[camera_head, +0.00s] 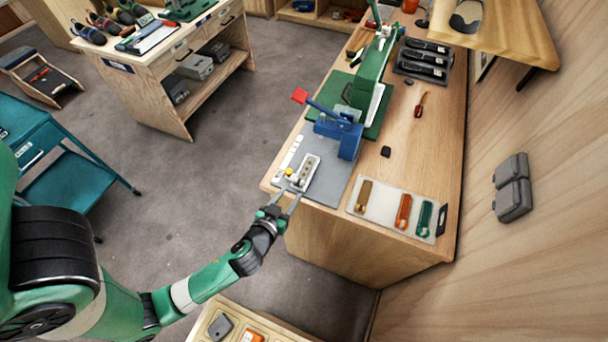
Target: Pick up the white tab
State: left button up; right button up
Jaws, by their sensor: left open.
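My left gripper (288,195) reaches from the lower left to the near-left corner of the wooden workbench. Its two thin fingers are apart, with nothing visible held between them. Just beyond the fingertips, a pale block with a row of dark holes (309,169) stands on the grey mat (327,189). A small yellow piece (289,172) is beside the block. A narrow white strip (290,153) lies along the mat's left edge. The white tab is too small to tell apart from these pale pieces. I cannot tell whether the fingertips touch anything. My right gripper is out of view.
A blue press with a red-ended lever (340,135) stands at the mat's far side, with a green machine (372,75) behind it. A pale tray (383,203) holds several coloured tools to the right. A dark tray (423,61) is at the back.

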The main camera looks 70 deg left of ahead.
aim_at(298, 183)
pick_arm(q)
jog(key=x, duration=0.6)
jog(key=shift+w+a+f, duration=0.1)
jog(key=shift+a, duration=0.05)
jog(key=shift+c, duration=0.3)
grip_shut()
